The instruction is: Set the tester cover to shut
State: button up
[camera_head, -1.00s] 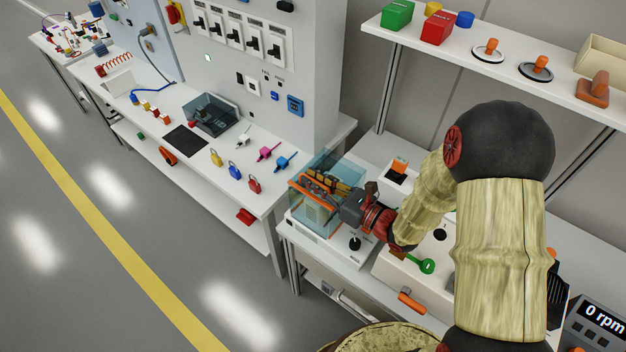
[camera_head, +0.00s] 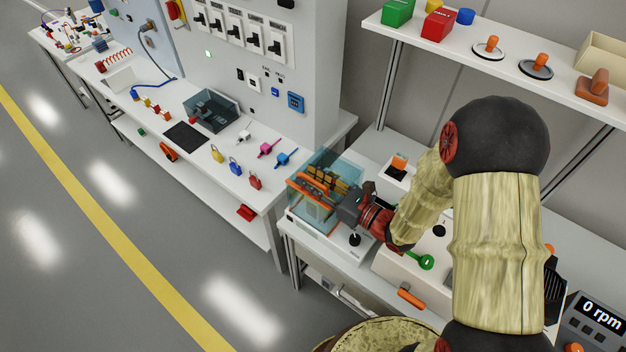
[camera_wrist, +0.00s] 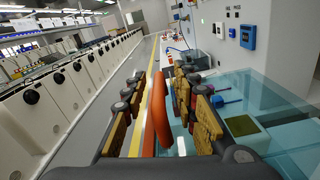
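The tester's cover (camera_head: 332,163) is a clear teal box-shaped hood at the near end of the bench, with an orange bar handle (camera_head: 309,194) on its left side. It stands over a white base (camera_head: 325,240) with a black knob. My gripper (camera_head: 325,185) overlaps the cover in the head view. In the wrist view, the orange handle (camera_wrist: 158,108) stands between my spread fingers, with gaps on both sides. Clear teal panels (camera_wrist: 265,105) fill the right of that view. My fingers hide part of the cover, and I cannot tell whether it sits fully down.
A green key-like handle (camera_head: 426,262) and an orange handle (camera_head: 411,297) are just right of the tester. A shelf (camera_head: 470,45) with stamps and boxes hangs above. Padlocks (camera_head: 236,168) and a dark tinted box (camera_head: 211,110) are on the neighbouring bench. The aisle floor at left is clear.

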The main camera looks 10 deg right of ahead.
jog(key=shift+d, duration=0.15)
jog(key=v, duration=1.1)
jog(key=shift+s+d, duration=0.25)
jog(key=shift+s, duration=0.05)
jog(key=s+a+r+n+g, duration=0.5)
jog(key=s+a+n+g, duration=0.5)
jog(key=n, duration=0.4)
jog(key=s+d+r+n+g+h, duration=0.2)
jog(key=s+d+n+g+h, duration=0.1)
jog(key=s+d+n+h, duration=0.4)
jog(key=w+d+r+n+t+h, duration=0.3)
jog(key=d+r+n+t+h, duration=0.2)
jog(key=d+r+n, duration=0.2)
notch_tip(320, 180, up, 3)
jog(key=shift+f+n+t+h, duration=0.2)
jog(key=shift+n+t+h, duration=0.2)
jog(key=shift+n, duration=0.2)
jog(key=shift+o, duration=0.3)
dwell(0.5)
